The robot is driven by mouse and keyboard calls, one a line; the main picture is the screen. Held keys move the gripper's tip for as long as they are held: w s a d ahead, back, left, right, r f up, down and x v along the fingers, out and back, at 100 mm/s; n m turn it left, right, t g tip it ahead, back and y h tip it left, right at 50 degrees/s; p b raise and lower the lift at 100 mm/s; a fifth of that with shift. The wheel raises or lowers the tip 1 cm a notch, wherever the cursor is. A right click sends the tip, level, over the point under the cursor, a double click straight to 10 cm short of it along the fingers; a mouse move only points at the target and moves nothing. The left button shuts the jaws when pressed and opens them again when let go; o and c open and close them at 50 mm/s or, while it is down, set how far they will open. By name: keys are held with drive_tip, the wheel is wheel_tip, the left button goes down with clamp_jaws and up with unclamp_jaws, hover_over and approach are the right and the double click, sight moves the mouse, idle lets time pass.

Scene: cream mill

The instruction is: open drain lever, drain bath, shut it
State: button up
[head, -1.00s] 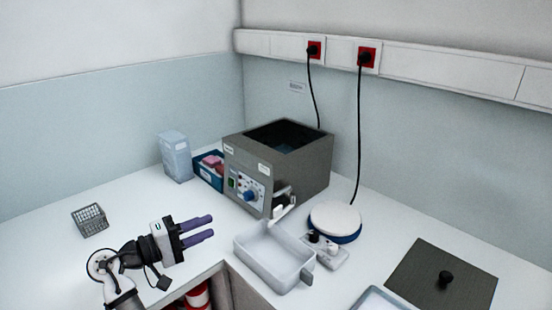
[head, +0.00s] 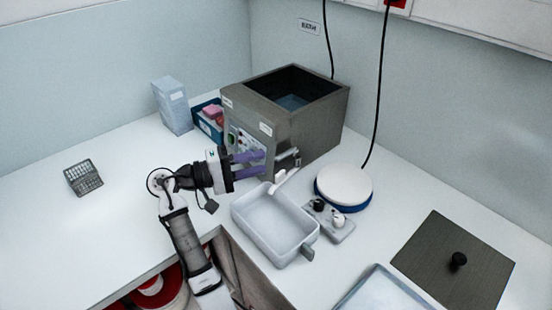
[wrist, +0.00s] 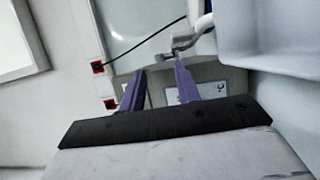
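The bath is a dark grey metal box (head: 318,123), open at the top, with bluish liquid (head: 292,102) visible low inside. Its drain lever (head: 290,158) is at the lower right of the front face, above a white spout (head: 283,180) that points into a white tray (head: 262,230). My gripper (head: 262,163) is open and empty, its purple fingers apart in front of the bath's control panel, just left of the lever. In the wrist view, a grey metal fitting (wrist: 178,45), apparently the lever, lies just beyond the fingertips (wrist: 160,67). I cannot tell whether they touch.
A white round plate with a blue base (head: 344,187) and a small knobbed unit (head: 330,219) stand right of the tray. A dark lid (head: 455,262) lies at the right. A blue bin (head: 208,122), a pale box (head: 172,105) and a wire rack (head: 83,177) stand left.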

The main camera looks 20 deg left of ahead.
sight(276, 157)
drive_tip(key=x, duration=0.5)
drive_tip(key=shift+w+d, duration=0.2)
drive_tip(key=shift+d, duration=0.05)
clamp_jaws()
